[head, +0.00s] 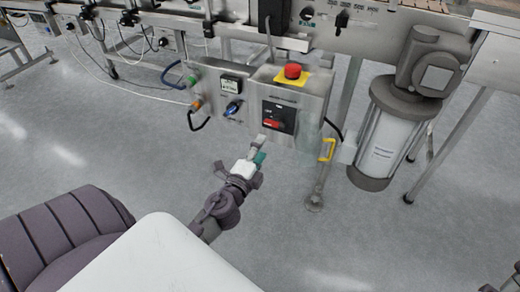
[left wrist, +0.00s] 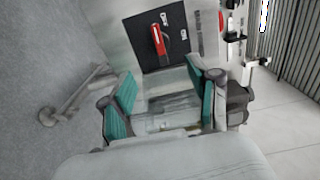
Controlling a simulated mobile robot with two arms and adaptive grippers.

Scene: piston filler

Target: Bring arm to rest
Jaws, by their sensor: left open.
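My left gripper (head: 258,149) is in front of and just below the control box (head: 298,108) of the filler in the head view. In the left wrist view its two teal-padded fingers (left wrist: 161,98) stand apart with nothing held between them. The red rotary switch (head: 271,124) on its black plate is just beyond the fingertips. The switch also shows in the left wrist view (left wrist: 158,40), above the fingers and apart from them, its handle slightly tilted.
A red emergency stop (head: 292,71) on a yellow plate tops the box. A blue knob (head: 233,107) and a small display (head: 231,84) sit left of the switch. A grey cylinder unit (head: 389,135) hangs at right. Open floor (head: 110,150) lies at left.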

